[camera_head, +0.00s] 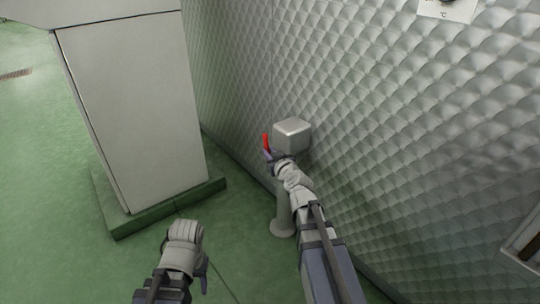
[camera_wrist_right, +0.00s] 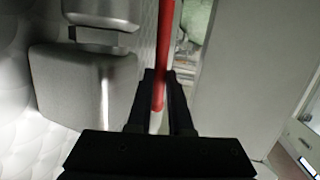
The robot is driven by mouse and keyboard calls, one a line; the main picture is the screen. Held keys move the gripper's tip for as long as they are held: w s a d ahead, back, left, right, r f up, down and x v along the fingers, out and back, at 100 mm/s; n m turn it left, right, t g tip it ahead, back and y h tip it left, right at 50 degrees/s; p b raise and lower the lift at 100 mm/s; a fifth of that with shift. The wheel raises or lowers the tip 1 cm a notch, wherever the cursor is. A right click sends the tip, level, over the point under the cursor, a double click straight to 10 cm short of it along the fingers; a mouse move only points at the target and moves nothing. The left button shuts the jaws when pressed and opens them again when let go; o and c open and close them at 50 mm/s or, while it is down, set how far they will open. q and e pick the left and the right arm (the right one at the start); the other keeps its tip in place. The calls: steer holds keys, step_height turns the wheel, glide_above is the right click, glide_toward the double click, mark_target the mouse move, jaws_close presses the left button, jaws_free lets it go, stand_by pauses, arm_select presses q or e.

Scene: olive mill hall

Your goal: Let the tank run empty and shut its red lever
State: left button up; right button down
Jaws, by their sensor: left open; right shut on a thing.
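The tank (camera_head: 350,120) is a large silver wall with a quilted surface, filling the right of the head view. A grey block (camera_head: 291,134) sticks out low on it, and the red lever (camera_head: 266,141) stands upright at the block's left side. My right gripper (camera_head: 270,157) is shut on the lever. In the right wrist view the red lever (camera_wrist_right: 165,45) runs between the fingers of my right gripper (camera_wrist_right: 161,78). My left gripper (camera_head: 204,274) is low at the front, open and away from the tank. Whether liquid is flowing cannot be seen.
A tall grey cabinet (camera_head: 130,110) on a dark green plinth (camera_head: 170,208) stands left of the tank. A grey post with a round foot (camera_head: 282,229) is below the block, partly behind my right arm. Green floor (camera_head: 60,200) is free at the left.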

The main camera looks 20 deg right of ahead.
steer(key=c, duration=0.8)
jaws_free()
